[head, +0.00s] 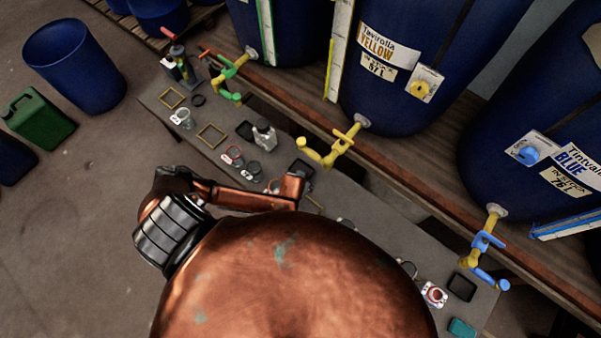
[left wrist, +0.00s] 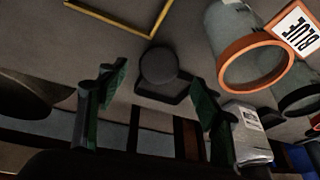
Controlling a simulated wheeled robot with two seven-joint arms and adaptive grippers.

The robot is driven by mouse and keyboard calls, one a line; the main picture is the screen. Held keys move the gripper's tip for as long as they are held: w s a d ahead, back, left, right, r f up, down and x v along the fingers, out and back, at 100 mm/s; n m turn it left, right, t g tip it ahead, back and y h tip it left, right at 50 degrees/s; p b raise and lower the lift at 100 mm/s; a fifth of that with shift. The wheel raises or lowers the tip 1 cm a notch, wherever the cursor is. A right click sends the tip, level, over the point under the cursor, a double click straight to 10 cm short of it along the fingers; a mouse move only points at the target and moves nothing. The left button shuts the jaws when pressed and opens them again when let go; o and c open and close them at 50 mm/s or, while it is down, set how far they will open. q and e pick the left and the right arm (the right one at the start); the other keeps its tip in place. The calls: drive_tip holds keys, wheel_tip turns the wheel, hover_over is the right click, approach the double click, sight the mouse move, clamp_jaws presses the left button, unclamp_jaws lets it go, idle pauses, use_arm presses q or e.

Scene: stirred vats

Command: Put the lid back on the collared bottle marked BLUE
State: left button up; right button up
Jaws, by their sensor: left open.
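In the left wrist view a grey bottle with an orange collar (left wrist: 256,64) and a white tag reading BLUE (left wrist: 297,29) is at the upper right, its mouth toward the camera; no lid shows on it. A dark round piece that looks like a lid (left wrist: 158,65) lies at a dark square pad (left wrist: 163,97). My left gripper (left wrist: 155,85) is open, with its fingers to either side of the round piece in the picture and no visible contact. In the head view my copper arm hides the gripper and the collared bottle cannot be made out. My right gripper is not in view.
The narrow grey bench (head: 150,98) holds several small vessels, frames and pads. Blue vats marked YELLOW (head: 376,43) and BLUE (head: 570,158) stand behind, with yellow (head: 330,152) and blue (head: 482,250) taps reaching over it. A pale labelled container (left wrist: 247,143) sits beside the right finger.

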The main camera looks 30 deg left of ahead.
use_arm(q)
drive_tip(key=b+x, duration=0.2)
drive_tip(key=x, duration=0.3)
drive_tip(key=shift+f, duration=0.25)
drive_tip(key=shift+s+d+r, duration=0.1)
drive_tip(key=shift+c, duration=0.2)
drive_tip(key=c, duration=1)
